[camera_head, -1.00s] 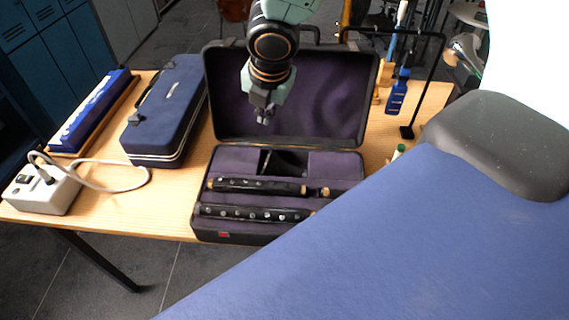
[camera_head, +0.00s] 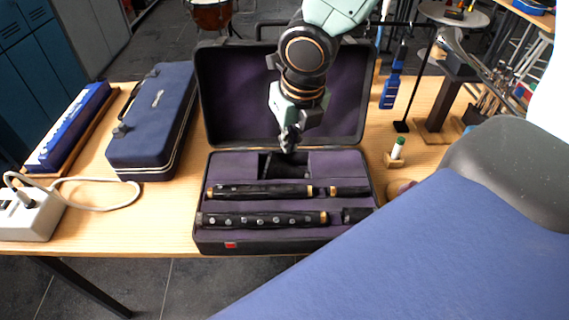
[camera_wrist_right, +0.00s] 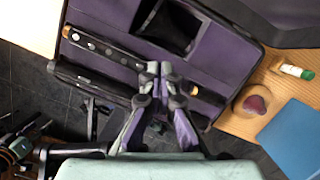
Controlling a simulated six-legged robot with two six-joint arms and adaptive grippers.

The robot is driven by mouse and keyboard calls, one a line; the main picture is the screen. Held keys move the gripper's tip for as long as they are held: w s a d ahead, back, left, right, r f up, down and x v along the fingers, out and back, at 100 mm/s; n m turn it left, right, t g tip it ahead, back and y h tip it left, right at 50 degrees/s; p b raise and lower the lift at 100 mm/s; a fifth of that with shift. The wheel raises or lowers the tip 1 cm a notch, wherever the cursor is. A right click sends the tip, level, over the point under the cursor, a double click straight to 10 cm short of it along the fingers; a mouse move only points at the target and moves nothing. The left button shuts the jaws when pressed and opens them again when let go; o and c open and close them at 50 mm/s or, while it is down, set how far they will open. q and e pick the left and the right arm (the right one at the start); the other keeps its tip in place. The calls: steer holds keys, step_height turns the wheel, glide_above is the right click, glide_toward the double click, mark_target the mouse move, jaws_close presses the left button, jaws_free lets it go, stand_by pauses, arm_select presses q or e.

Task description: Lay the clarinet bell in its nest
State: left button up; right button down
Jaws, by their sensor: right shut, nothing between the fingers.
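The open instrument case (camera_head: 232,247) stands on the table with purple lining. Its nest (camera_head: 262,156) is the dark recess at the back middle of the tray. A black shape in it, probably the clarinet bell (camera_head: 286,172), is too dark to make out surely; it also shows in the wrist view (camera_wrist_right: 172,28). My right gripper (camera_head: 289,141) is shut and empty, pointing down above the recess's back edge in the head view. In the wrist view its fingertips (camera_wrist_right: 160,72) are together. My left gripper is not in view.
Two black clarinet joints, an upper (camera_head: 260,191) and a lower (camera_head: 265,219), lie in the tray's front slots. The raised lid (camera_head: 235,95) stands behind. A closed blue case (camera_head: 150,125) is left, a white power box (camera_head: 30,215) farther left. A green-capped tube (camera_head: 397,150) stands right.

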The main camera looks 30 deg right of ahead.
mark_target(280, 169)
steer(key=b+x, duration=0.5)
steer(key=x, duration=0.4)
steer(key=shift+s+b, duration=0.1)
steer(key=shift+b, duration=0.2)
steer(key=shift+w+f+b, duration=0.2)
steer(key=shift+f+b, duration=0.1)
steer(key=shift+f, duration=0.2)
steer(key=shift+r, duration=0.1)
steer(key=shift+w+d+r+p, duration=0.15)
steer(key=shift+w+p, duration=0.4)
steer(key=shift+p, duration=0.65)
steer(key=shift+w, duration=0.2)
steer(key=shift+s, duration=0.1)
